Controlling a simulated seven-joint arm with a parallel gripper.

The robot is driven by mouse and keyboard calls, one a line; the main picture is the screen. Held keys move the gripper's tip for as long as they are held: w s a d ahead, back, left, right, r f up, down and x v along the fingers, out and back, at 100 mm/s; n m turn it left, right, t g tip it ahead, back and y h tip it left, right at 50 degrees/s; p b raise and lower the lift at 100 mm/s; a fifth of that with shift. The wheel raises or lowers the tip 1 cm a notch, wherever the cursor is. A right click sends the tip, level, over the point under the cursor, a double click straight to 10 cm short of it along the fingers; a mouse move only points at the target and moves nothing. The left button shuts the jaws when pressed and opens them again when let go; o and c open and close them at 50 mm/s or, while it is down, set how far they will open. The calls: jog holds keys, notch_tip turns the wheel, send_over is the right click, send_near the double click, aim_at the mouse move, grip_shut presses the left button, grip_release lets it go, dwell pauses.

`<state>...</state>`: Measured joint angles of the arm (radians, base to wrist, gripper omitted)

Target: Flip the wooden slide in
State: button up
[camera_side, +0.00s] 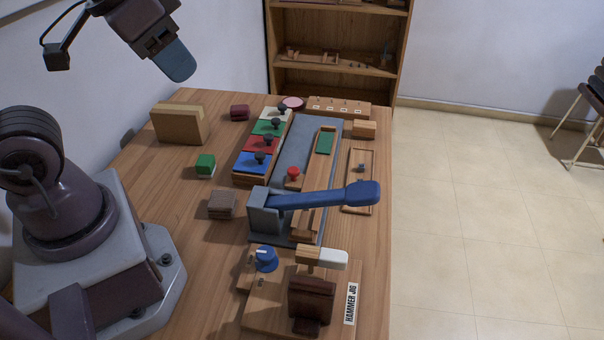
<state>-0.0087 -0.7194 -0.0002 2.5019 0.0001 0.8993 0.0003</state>
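My gripper (177,62) is at the upper left, raised well above the table and clear of every object. Its blue-grey end is seen from one side, so I cannot tell how its fingers stand. A long wooden channel (316,183) lies on a grey board (296,148), with a green pad (325,142) at its far end. It looks like the wooden slide, but I cannot be sure. A blue lever (325,196) crosses over its near part from a grey block (264,212) and hides some of it. A red button (293,172) is beside the channel.
Coloured keys (262,143) with dark knobs stand left of the board. A hammer jig (268,300) with a blue knob (265,260) is at the front. A narrow wooden tray (358,190) lies right. Loose blocks, including a green one (205,164), stand left, with bare table between.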

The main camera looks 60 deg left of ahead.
jog(key=shift+o, duration=1.3)
jog(key=w+a+f+g, duration=0.1)
jog(key=w+f+g, duration=0.3)
jog(key=w+f, duration=0.3)
jog(key=shift+w+a+n, duration=0.3)
jog(key=shift+w+a, duration=0.05)
jog(key=shift+w, duration=0.1)
jog(key=g, duration=0.1)
send_over(293, 170)
notch_tip(293, 170, down, 12)
jog(key=r, duration=0.1)
notch_tip(293, 170, down, 13)
jog(key=shift+w+r, duration=0.1)
